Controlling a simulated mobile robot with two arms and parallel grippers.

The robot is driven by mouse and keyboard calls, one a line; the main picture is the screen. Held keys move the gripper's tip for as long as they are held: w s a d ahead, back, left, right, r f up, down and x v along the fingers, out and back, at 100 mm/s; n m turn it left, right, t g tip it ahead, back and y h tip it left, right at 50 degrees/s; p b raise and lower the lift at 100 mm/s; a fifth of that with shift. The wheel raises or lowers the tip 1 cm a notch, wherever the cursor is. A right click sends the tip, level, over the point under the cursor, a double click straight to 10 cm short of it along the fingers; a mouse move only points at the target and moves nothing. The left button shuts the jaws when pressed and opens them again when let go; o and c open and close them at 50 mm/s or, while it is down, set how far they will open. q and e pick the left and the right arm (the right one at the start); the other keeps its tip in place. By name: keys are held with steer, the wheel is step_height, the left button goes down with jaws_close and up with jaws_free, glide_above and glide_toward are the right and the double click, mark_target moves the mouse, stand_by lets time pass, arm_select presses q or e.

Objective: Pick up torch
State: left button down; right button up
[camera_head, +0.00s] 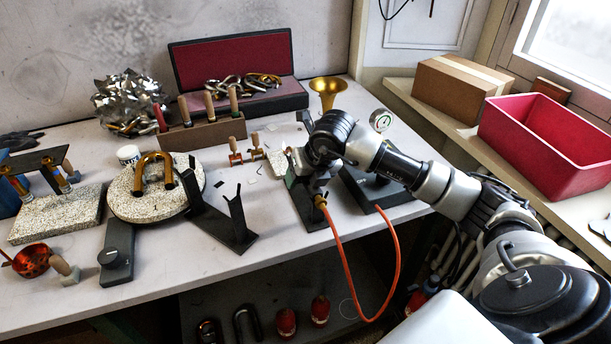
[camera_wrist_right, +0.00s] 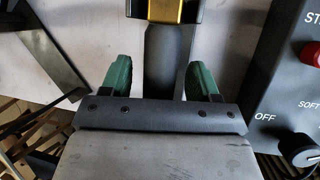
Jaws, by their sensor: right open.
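The torch shows in the right wrist view as a dark handle (camera_wrist_right: 168,62) with a gold-coloured part (camera_wrist_right: 166,11) at the top edge. My right gripper (camera_wrist_right: 160,80) is open, with one green fingertip on each side of the handle and gaps visible. In the head view my right gripper (camera_head: 303,176) is over a dark stand (camera_head: 313,217) near the bench's right end. Most of the torch is hidden there by my wrist. A brass fitting (camera_head: 320,201) with an orange hose (camera_head: 345,270) shows below the gripper. My left gripper is not in view.
A dark control box (camera_wrist_right: 290,100) with a knob and red button is close right of the gripper in the wrist view. In the head view, a forked black stand (camera_head: 232,232) is to the left, and a brass bell (camera_head: 327,90) and pressure gauge (camera_head: 380,121) are behind.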

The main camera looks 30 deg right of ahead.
steer(key=shift+c, duration=0.2)
steer(key=c, duration=0.9)
steer(key=shift+c, duration=0.2)
